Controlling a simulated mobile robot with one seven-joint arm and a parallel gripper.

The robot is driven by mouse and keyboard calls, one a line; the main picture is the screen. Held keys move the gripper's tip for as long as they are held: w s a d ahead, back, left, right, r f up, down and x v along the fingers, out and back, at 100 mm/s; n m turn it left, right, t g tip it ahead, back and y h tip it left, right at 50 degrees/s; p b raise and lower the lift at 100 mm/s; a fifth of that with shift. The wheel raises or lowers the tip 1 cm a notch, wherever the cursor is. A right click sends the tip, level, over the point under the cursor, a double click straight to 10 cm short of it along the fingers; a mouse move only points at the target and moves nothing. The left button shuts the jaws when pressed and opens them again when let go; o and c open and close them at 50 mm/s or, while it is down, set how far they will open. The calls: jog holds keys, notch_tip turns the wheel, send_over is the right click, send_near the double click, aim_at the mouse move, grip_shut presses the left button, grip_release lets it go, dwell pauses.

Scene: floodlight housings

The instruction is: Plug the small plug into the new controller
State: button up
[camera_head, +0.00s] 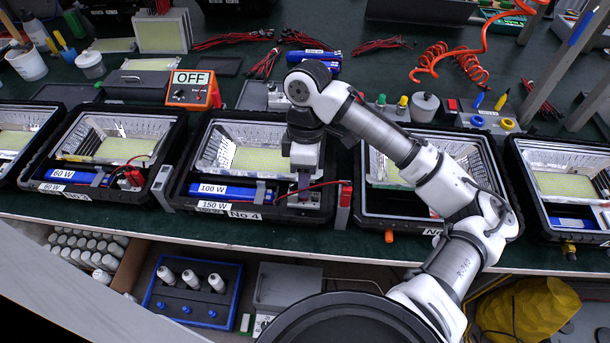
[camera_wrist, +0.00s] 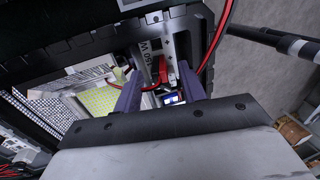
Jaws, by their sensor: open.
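The blue controller marked 100 W (camera_head: 235,191) lies in the front of the open black housing No 4 (camera_head: 222,213). My gripper (camera_head: 303,192) is over the right part of that housing's front compartment, at the controller's right end. In the wrist view the two purple fingers of my gripper (camera_wrist: 160,94) stand apart. A red lead (camera_wrist: 222,38) comes down beside the right finger, and small red connector parts (camera_wrist: 163,70) show between the fingers. I cannot tell which of these is the small plug, or whether anything touches the fingers. In the head view the red lead (camera_head: 322,185) runs right from the gripper.
A grey block with a red top (camera_head: 345,195) stands at the housing's right edge. Other open housings (camera_head: 118,150) flank it on both sides. An orange box reading OFF (camera_head: 193,90) stands behind. Red leads and a coiled orange hose (camera_head: 465,62) lie at the back.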

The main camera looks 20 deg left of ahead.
jog(key=d+v, duration=0.1)
jog(key=v, duration=1.2)
jog(key=shift+w+a+r, duration=0.15)
jog(key=shift+a+r, duration=0.2)
jog(key=shift+a, duration=0.15)
jog(key=shift+f, duration=0.1)
